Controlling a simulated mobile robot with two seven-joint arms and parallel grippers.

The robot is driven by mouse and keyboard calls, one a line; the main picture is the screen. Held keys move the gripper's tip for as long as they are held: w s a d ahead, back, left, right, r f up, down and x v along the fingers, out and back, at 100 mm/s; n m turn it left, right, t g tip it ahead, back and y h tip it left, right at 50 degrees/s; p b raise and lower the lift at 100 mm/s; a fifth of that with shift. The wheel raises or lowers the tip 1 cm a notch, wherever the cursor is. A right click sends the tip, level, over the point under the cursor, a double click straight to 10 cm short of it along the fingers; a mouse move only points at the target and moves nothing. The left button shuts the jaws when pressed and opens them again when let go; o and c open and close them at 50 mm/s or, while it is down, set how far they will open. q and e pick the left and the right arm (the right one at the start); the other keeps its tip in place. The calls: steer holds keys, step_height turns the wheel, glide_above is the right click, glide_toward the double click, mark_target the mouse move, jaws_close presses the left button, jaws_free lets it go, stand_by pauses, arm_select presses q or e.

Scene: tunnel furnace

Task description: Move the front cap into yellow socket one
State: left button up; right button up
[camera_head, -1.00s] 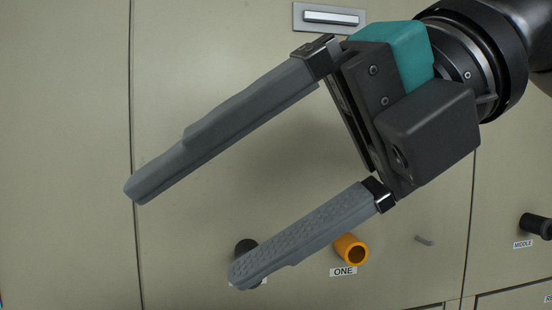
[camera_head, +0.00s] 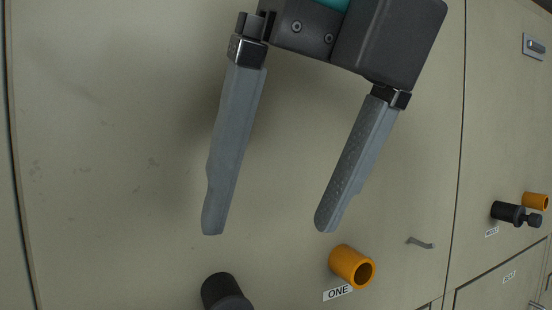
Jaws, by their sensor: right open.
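A black cylindrical cap (camera_head: 224,291) sticks out of the beige panel at the bottom edge, partly cut off by the frame. No label on it shows, so I cannot confirm that it is the front cap. The yellow socket (camera_head: 351,265) with label ONE stands to its right, its round mouth open and empty. My right gripper (camera_head: 269,231) is open and empty, fingers pointing down. Its left fingertip is above the black cap in the picture, its right fingertip above and left of the yellow socket. My left gripper is not in view.
On the right, another black cap (camera_head: 507,212) sits below a second yellow socket (camera_head: 536,201). A small grey handle (camera_head: 421,243) projects right of socket one. A metal latch (camera_head: 536,46) is at the upper right. The panel left of the gripper is bare.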

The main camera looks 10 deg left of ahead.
steer(key=p+x, duration=0.1)
steer(key=x, duration=1.2)
jaws_close()
steer(key=shift+s+d+b, duration=0.35)
steer(key=shift+s+b, duration=0.2)
steer(key=shift+s, duration=0.1)
steer(key=shift+s+d+b, duration=0.5)
steer(key=shift+s, duration=0.25)
steer(key=shift+s+d+b, duration=0.45)
steer(key=shift+s+d, duration=0.05)
steer(key=shift+s, duration=0.25)
